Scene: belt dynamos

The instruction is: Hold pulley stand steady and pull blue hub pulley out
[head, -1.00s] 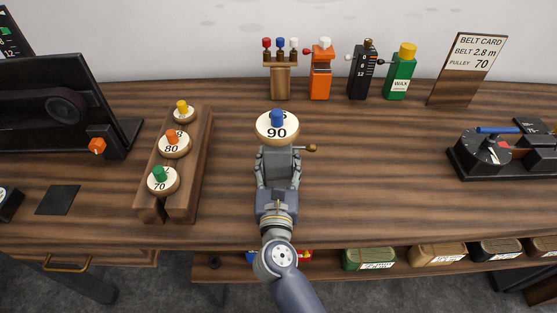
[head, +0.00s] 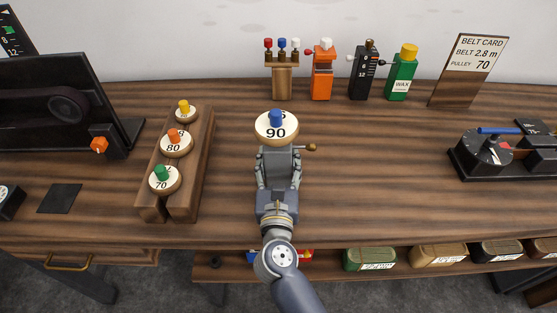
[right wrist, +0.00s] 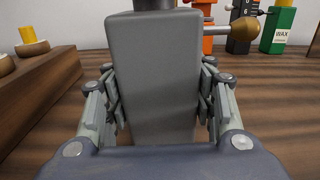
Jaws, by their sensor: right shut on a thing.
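The blue hub pulley (head: 276,127), a pale wooden disc marked 90 with a blue hub, sits on top of a grey upright stand (head: 278,160). A brass-knobbed lever (head: 311,147) sticks out from the stand's right side. My right gripper (head: 278,175) is shut on the stand from the front. In the right wrist view the grey stand (right wrist: 153,80) fills the space between the fingers, with a dark shaft on its top; the pulley itself is out of that view. My left gripper is not in view.
A wooden rack (head: 202,160) at left holds yellow, orange and green hub pulleys. A small tool holder (head: 282,82), an orange device (head: 322,78), a black device (head: 361,75) and a green wax bottle (head: 401,75) stand behind.

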